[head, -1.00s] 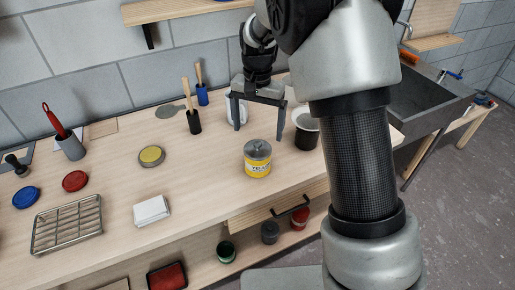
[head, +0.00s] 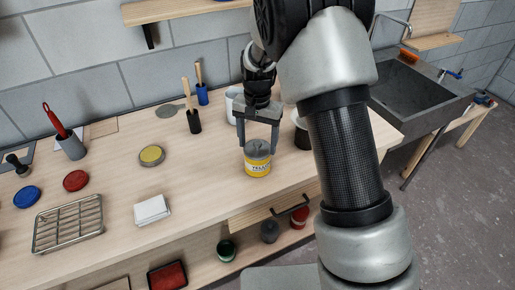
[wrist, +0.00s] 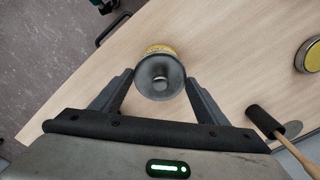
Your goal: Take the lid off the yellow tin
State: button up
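The yellow tin (head: 257,167) stands upright on the workbench near its front edge, with a grey lid (head: 257,148) on top. The lid has a raised knob in its middle. In the wrist view the lid (wrist: 160,76) lies between and just beyond the two fingertips, with a little of the yellow side showing behind it. My gripper (head: 258,148) is open and points down over the tin, one finger on each side of the lid. It also shows in the wrist view (wrist: 159,82). I cannot tell whether the fingers touch the lid.
A dark pot (head: 302,135) stands close to the right of my gripper, and a white container (head: 232,104) behind it. A yellow-topped disc (head: 152,156) and a white block (head: 151,209) lie further left. The bench between is clear.

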jog(key=shift+c, duration=1.1)
